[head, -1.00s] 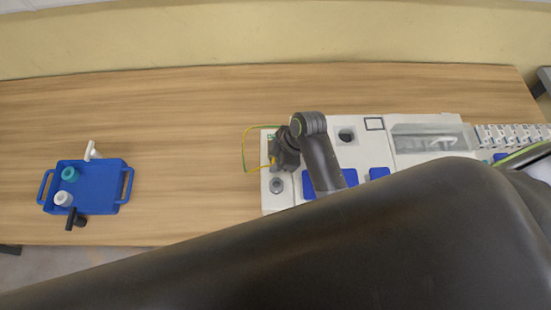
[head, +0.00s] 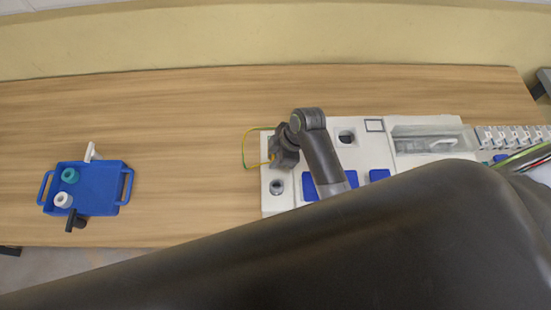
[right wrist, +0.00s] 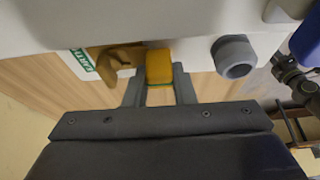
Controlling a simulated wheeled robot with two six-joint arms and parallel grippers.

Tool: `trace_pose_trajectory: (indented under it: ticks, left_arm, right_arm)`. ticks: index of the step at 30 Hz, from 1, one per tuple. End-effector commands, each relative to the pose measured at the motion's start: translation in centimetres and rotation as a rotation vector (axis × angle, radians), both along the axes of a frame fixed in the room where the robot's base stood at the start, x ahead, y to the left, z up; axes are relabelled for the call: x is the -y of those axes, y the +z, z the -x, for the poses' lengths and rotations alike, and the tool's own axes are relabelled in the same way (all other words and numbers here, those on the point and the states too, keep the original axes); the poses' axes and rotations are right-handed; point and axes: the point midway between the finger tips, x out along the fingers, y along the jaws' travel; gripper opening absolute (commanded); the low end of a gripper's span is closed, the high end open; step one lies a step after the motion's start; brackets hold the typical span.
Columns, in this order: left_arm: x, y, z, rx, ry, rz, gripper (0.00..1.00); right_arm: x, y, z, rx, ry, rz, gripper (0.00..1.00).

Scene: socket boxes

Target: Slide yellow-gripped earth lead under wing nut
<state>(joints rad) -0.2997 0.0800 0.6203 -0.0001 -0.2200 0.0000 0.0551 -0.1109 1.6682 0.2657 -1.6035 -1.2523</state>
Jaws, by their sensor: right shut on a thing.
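The earth lead's yellow grip (right wrist: 159,66) is between the fingers of my right gripper (right wrist: 158,86), which is shut on it. The brass wing nut (right wrist: 116,57) is just left of the grip in the right wrist view, by a green label on the white panel's edge. I cannot tell whether the lead's end is under the nut. In the head view my right gripper (head: 285,158) is at the panel's left end and hides the nut. The thin yellow-green lead (head: 246,150) loops out to the left of it. My left gripper is not in view.
The white panel (head: 268,202) carries blue covers, a round grey socket (right wrist: 236,56) and a clear-covered recess (head: 425,145). A blue tray (head: 100,185) with small parts stands at the left. The wooden table between tray and panel is clear.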

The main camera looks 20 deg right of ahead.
Motion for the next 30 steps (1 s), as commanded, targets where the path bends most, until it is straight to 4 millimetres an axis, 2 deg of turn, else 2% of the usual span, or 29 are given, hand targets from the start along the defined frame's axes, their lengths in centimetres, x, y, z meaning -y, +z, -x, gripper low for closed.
trace_pose_trajectory:
  ticks: [15,30]
  left_arm:
    - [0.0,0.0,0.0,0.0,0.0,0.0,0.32]
    - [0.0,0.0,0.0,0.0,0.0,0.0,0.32]
  right_arm:
    - [0.1,0.0,-0.3,0.001,0.001,0.0,0.0]
    - [0.5,0.0,-1.5,0.002,0.0,0.001,0.0]
